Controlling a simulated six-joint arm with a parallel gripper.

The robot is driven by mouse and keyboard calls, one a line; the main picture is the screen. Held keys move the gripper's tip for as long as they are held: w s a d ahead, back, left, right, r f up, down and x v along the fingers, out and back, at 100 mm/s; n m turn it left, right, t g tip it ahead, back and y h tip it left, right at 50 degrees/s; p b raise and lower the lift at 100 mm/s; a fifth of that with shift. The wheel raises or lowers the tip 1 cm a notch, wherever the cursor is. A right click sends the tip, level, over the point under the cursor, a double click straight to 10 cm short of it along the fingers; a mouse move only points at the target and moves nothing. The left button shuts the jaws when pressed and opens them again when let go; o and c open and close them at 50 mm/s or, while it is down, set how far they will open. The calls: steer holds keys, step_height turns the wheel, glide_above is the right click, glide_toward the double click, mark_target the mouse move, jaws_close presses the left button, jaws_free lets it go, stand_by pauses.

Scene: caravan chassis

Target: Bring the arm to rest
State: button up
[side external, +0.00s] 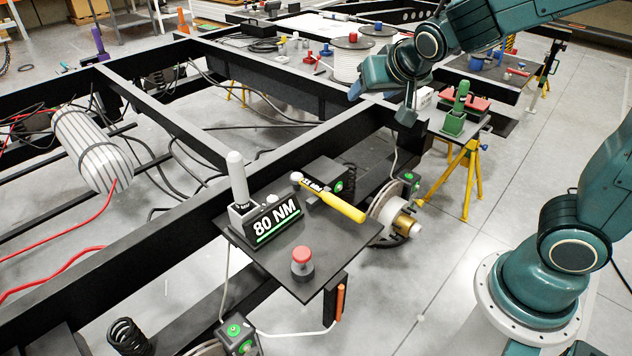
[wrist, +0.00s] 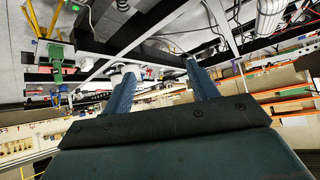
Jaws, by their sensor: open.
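My arm reaches across from the right and bends down at the wrist. The wrist view looks across the chassis and the room, which appear tilted.
A dark plate carries an 80 NM display (side external: 277,222), a yellow-handled tool (side external: 335,203) and a red-topped button (side external: 302,262). A green fixture (side external: 456,118) stands on a yellow-legged stand (side external: 462,175) near my gripper. White spools (side external: 350,62) lie behind it.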

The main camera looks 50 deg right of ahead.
steer(key=s+a+n+g+y, duration=0.1)
steer(key=s+a+n+y, duration=0.1)
steer(key=s, duration=0.8)
steer(key=s+a+r+n+g+y, duration=0.1)
steer(key=s+a+n+y, duration=0.1)
steer(key=s, duration=0.8)
steer(key=shift+a+r+n+g, duration=0.25)
steer(key=shift+a+n+g, duration=0.2)
steer(key=shift+n, duration=0.65)
